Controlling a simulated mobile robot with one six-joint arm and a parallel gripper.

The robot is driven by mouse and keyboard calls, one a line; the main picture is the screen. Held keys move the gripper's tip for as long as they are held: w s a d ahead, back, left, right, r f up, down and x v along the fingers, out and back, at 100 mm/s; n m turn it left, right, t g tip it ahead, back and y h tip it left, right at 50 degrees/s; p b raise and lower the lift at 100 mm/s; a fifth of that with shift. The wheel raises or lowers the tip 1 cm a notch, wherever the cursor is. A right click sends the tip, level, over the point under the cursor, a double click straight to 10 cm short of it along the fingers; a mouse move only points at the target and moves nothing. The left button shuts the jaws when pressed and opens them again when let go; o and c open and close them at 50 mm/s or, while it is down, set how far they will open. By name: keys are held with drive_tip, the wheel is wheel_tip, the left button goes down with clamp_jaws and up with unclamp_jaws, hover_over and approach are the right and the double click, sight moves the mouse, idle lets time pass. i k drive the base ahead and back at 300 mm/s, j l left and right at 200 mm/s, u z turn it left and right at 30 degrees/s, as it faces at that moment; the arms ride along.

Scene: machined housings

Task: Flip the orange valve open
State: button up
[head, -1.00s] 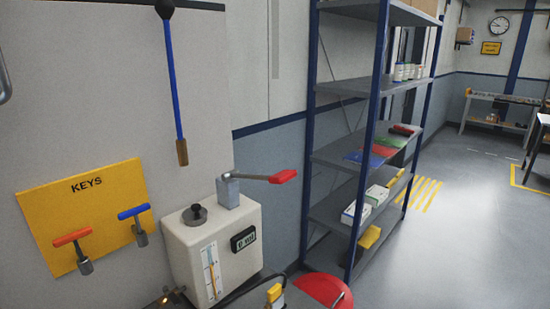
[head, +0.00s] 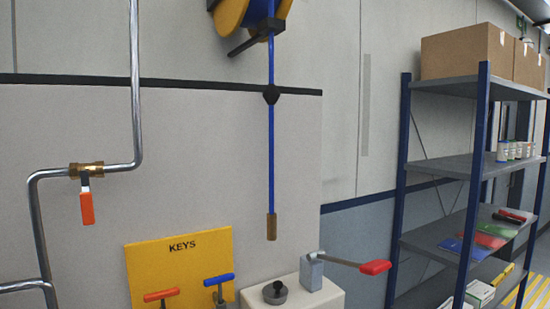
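The orange valve handle (head: 87,205) shows in the head view at the left. It hangs straight down from a brass valve body (head: 87,169) on a bent steel pipe (head: 135,80) that runs along the light grey panel. The handle stands crosswise to the short horizontal stretch of pipe at the valve. My gripper does not show in this view, and nothing touches the handle.
A yellow KEYS board (head: 175,262) holds a red-handled key (head: 161,295) and a blue-handled key (head: 219,280). A blue cord (head: 271,150) hangs from a yellow reel (head: 232,12).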

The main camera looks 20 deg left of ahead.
sight(87, 204)
drive_tip(key=u, duration=2)
